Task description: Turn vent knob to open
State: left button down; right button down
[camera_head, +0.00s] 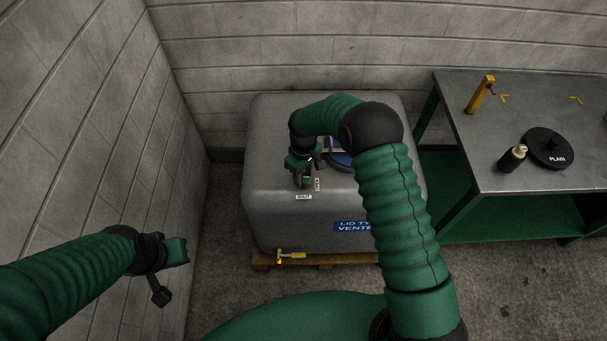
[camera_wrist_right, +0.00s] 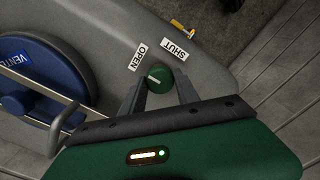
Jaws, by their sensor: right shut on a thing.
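The green vent knob (camera_wrist_right: 159,79) sits on the grey tank (camera_head: 270,215) between the two fingers of my right gripper (camera_wrist_right: 160,93), which is shut on it. Its white mark is on its left side in the right wrist view, nearer the OPEN label (camera_wrist_right: 138,57) than the SHUT label (camera_wrist_right: 178,49). In the head view my right gripper (camera_head: 303,181) reaches down onto the tank top and hides the knob. My left gripper (camera_head: 178,251) is at lower left, away from the tank; its fingers are too unclear to judge.
A blue vented lid (camera_head: 340,158) with a metal handle (camera_wrist_right: 62,128) is beside my right gripper. A yellow valve (camera_head: 291,256) is at the tank's front base. A metal table (camera_head: 500,110) at right holds a black PLAIN lid (camera_head: 550,145) and small items. Block walls close the left and back.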

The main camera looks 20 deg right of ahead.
aim_at(303, 177)
jog(key=shift+w+r, duration=0.1)
jog(key=shift+w, duration=0.05)
jog(key=c, duration=1.2)
grip_release()
jog(key=o, duration=0.3)
notch_tip(303, 177, up, 16)
jog(key=shift+r+p, duration=0.25)
jog(key=shift+p, duration=0.05)
jog(key=s+d+m+t, duration=0.2)
jog(key=s+m, duration=0.4)
jog(key=s, duration=1.6)
jog(key=shift+s+d+t+p, duration=0.15)
jog(key=shift+d+t+p, duration=0.15)
jog(key=shift+d+p, duration=0.2)
